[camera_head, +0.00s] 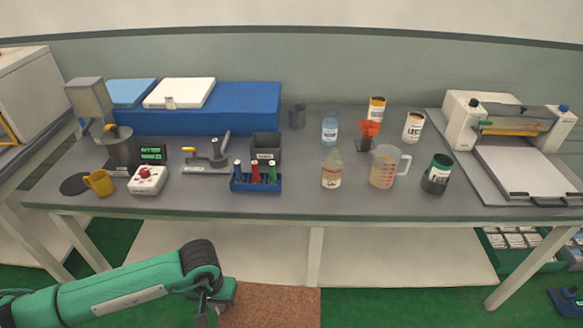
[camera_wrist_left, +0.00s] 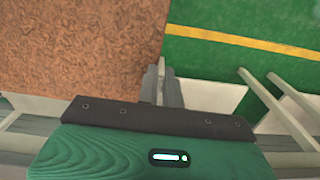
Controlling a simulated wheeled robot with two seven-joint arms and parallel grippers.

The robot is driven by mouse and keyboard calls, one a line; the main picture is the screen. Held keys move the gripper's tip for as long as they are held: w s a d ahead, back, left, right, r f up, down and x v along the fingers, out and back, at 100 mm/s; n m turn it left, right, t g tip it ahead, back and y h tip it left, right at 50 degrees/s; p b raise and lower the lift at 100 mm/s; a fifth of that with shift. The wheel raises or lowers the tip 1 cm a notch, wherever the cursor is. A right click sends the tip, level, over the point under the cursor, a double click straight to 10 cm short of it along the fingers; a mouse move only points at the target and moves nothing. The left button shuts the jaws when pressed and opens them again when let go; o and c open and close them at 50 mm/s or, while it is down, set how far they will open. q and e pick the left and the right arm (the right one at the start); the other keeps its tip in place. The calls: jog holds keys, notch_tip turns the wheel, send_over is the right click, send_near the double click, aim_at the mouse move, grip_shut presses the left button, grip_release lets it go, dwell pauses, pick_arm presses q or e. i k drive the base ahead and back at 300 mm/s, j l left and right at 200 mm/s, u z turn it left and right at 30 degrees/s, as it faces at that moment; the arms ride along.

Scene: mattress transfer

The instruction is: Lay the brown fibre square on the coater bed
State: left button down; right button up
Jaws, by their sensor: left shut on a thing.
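The brown fibre square (camera_head: 270,306) is at the bottom of the head view, in front of and below the table's front edge. My left gripper (camera_head: 212,304) is shut on the brown fibre square at its left edge. In the left wrist view the brown fibre square (camera_wrist_left: 80,45) fills the upper left, with the left gripper's fingers (camera_wrist_left: 160,85) at its edge. The coater bed (camera_head: 525,170) is a pale flat plate at the right end of the table, with nothing lying on it. My right gripper is not in view.
The grey table (camera_head: 300,204) carries a measuring jug (camera_head: 384,168), a dark jar (camera_head: 437,175), a bottle (camera_head: 331,170), a blue tube rack (camera_head: 256,184) and a yellow mug (camera_head: 99,182). The coater's roller housing (camera_head: 515,122) stands behind the bed. Green floor shows below.

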aim_at(525, 169)
jog(key=l+u, duration=0.3)
jog(key=l, duration=1.45)
jog(key=l+u, duration=0.1)
jog(key=l, duration=0.3)
jog(key=k+l+u, duration=0.1)
jog(key=l, duration=0.35)
jog(key=l+u, duration=0.15)
jog(key=l, duration=0.25)
jog(key=k+l+u, duration=0.1)
jog(key=l, duration=0.3)
jog(key=k+l+u, duration=0.1)
jog(key=l, duration=0.25)
jog(key=l+u, duration=0.1)
jog(key=l, duration=0.35)
jog(key=k+l+u, duration=0.1)
jog(key=l, duration=0.3)
jog(key=k+l+u, duration=0.1)
jog(key=l, duration=0.35)
jog(key=k+l+u, duration=0.1)
jog(key=l, duration=0.3)
jog(key=k+l+u, duration=0.1)
jog(key=l, duration=0.35)
